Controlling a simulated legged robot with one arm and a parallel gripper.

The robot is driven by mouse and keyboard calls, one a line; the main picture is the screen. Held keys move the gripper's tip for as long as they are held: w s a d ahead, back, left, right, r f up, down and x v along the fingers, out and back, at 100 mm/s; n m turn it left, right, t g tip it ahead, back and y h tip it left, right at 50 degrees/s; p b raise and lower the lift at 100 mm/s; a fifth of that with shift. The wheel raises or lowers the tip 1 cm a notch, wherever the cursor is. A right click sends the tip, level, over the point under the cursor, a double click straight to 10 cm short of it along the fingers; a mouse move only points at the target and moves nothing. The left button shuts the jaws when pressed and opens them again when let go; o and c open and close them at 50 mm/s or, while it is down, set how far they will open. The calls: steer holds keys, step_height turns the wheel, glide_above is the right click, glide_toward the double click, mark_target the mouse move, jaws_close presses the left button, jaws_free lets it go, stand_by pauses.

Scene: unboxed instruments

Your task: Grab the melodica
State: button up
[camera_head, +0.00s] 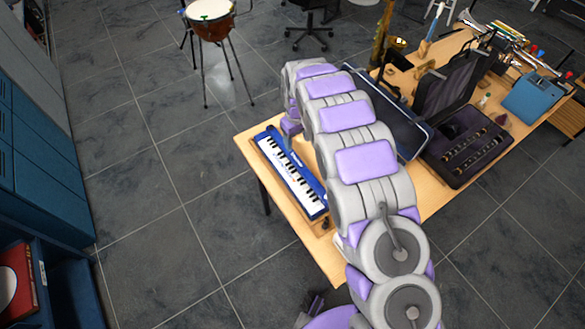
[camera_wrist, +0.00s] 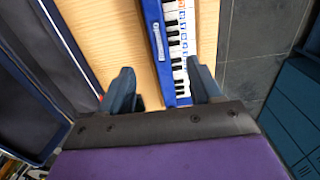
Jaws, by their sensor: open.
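The melodica (camera_head: 290,172) is a long blue keyboard with black and white keys. It lies on the left end of the wooden table (camera_head: 246,145), slanting from upper left to lower right. In the wrist view, part of the melodica (camera_wrist: 172,45) shows beyond my gripper (camera_wrist: 163,82), with the keys facing the camera. My gripper's two dark fingers are apart, with bare table and the melodica visible between them. The melodica is nearer the right finger. In the body view my arm hides most of the gripper, close to the melodica's far end.
An open dark case (camera_head: 402,125) lies right of the melodica, partly behind my arm, and another case (camera_head: 466,145) holds dark instrument pieces. Blue cabinets (camera_head: 30,150) stand at left. A drum (camera_head: 212,18) stands beyond the table. The floor left of the table is clear.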

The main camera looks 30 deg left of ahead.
glide_above(297, 160)
steer(key=f, duration=0.5)
steer(key=shift+s+a+f+b, duration=0.15)
steer(key=shift+s+f+b, duration=0.05)
steer(key=shift+b, duration=0.1)
steer(key=shift+d+f, duration=0.4)
steer(key=shift+f, duration=0.7)
steer(key=f, duration=0.2)
steer(key=a+f+b, duration=0.1)
steer(key=f, duration=0.1)
steer(key=shift+w+f, duration=0.1)
steer(key=shift+w, duration=0.2)
steer(key=shift+d, duration=0.25)
steer(key=shift+a, duration=0.15)
steer(key=c, duration=0.6)
jaws_close()
